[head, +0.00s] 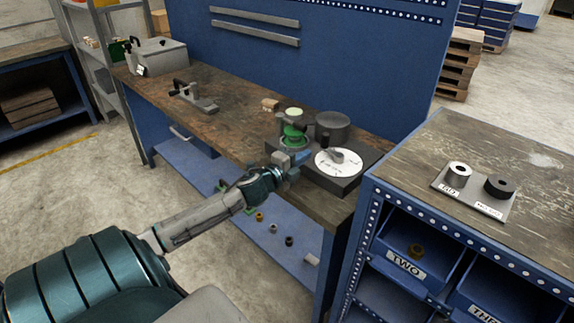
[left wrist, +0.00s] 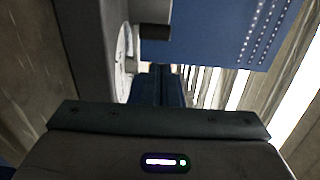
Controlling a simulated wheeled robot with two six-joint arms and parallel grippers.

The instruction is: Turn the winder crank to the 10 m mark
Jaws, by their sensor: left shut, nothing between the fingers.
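The winder stands on the wooden workbench, with a dark base (head: 338,184), a white marked dial (head: 343,166) and a grey crank (head: 337,154) lying over the dial. The dial marks are too small to read, so I cannot tell where the crank points. A green spool (head: 294,137) and a dark grey drum (head: 333,127) are behind. My left gripper (head: 291,163) is shut and empty at the base's left front, beside the dial and apart from the crank. In the left wrist view the dial (left wrist: 122,52) shows edge-on. My right gripper is out of view.
The workbench (head: 235,110) also carries a clamp-like tool (head: 195,97) and a grey box (head: 160,55). A blue cabinet at the right holds bins and a plate (head: 476,195) with two cylinders. A blue panel (head: 320,50) rises behind the bench.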

